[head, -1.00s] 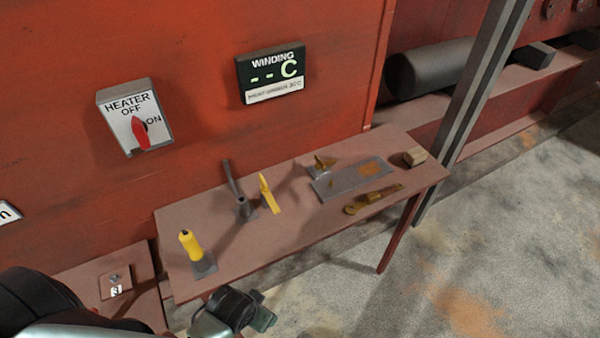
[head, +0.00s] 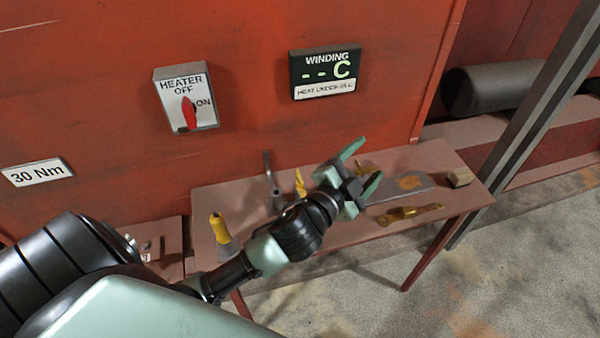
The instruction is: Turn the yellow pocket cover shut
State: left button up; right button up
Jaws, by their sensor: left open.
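I cannot pick out a yellow pocket cover for certain. A narrow yellow piece (head: 300,183) stands on the brown bench (head: 232,197), partly beside my gripper's wrist. A yellow-handled tool (head: 218,228) stands at the bench's left end. My left gripper (head: 364,167) is open and empty, its greenish fingers spread above the bench and pointing right, away from the red panel's switch. It hides part of the grey plate behind it. My right gripper is not in view.
The red panel (head: 240,140) rises behind the bench, with a heater switch (head: 188,100), a winding display (head: 325,74) and a 30 Nm label (head: 38,172). A brass tool (head: 410,214), grey plate (head: 408,186) and wooden block (head: 461,177) lie to the right. A grey post (head: 530,120) stands beyond.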

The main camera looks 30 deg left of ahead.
pick_arm(q)
jog(key=w+d+r+m+t+h, duration=0.1)
jog(key=d+r+m+h, duration=0.75)
jog(key=r+m, duration=0.2)
jog(key=s+d+m+g+h, duration=0.2)
jog(key=d+m+g+h, duration=0.55)
jog(key=m, duration=0.55)
jog(key=m+g+y, duration=1)
jog(key=g+y, duration=0.1)
jog(key=y, duration=0.6)
send_over(300, 176)
notch_tip(300, 176, down, 14)
jog(key=shift+f, duration=0.25)
jog(key=shift+a+f+y, duration=0.2)
jog(key=shift+y, duration=0.1)
notch_tip(300, 176, down, 6)
jog(key=shift+d+f+p, duration=0.1)
jog(key=shift+p, duration=0.85)
jog(key=shift+f, duration=0.55)
